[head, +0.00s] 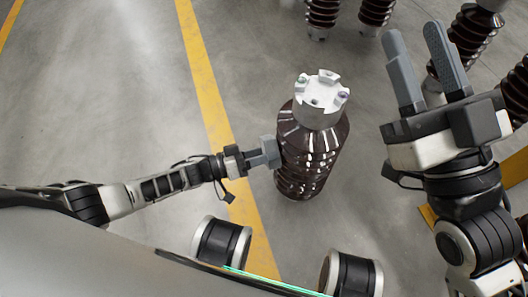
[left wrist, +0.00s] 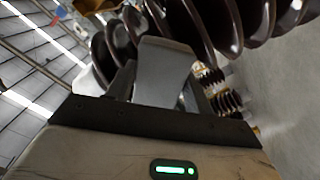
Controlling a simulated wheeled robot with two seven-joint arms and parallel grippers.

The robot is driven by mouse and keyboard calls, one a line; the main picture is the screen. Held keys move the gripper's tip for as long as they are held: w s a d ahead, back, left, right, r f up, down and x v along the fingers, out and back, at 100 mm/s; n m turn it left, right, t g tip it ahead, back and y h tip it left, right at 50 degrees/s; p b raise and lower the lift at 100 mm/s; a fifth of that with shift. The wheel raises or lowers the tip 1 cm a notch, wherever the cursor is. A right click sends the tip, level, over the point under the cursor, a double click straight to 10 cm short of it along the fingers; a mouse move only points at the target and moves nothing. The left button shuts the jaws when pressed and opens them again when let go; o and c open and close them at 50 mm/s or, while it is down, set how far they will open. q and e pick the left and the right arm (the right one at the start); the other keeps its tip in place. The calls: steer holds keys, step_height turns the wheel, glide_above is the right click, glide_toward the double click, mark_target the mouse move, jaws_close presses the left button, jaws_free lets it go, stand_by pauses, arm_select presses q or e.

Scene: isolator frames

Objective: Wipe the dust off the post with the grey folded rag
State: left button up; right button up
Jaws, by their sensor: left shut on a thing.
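The post (head: 310,150) is a dark brown ribbed insulator with a pale metal cap (head: 320,92), upright on the floor at the middle of the head view. Its glossy ribs fill the top of the left wrist view (left wrist: 222,22). My left gripper (head: 262,154) is at the post's left side, shut on the grey folded rag (left wrist: 163,72). The rag is at or very near the ribs; firm contact is not clear. Pale streaks show on the upper ribs; I cannot tell dust from shine. My right gripper (head: 413,34) is open and empty, raised right of the post.
More brown insulators (head: 322,12) stand at the back and along the right side, behind my right gripper. A yellow line (head: 207,85) runs along the grey floor left of the post. The floor at the left is clear.

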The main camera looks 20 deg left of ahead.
mark_target(279, 134)
arm_select(q)
step_height(279, 134, down, 3)
steer(key=shift+w+d+f+b, duration=0.1)
steer(key=shift+d+b, duration=0.05)
steer(key=shift+b, duration=0.95)
steer(key=shift+r+p, duration=3.5)
steer(key=shift+r, duration=0.25)
step_height(279, 134, up, 3)
steer(key=p, duration=0.3)
steer(key=shift+r, duration=0.15)
steer(key=v, duration=0.6)
steer(key=shift+p, duration=0.35)
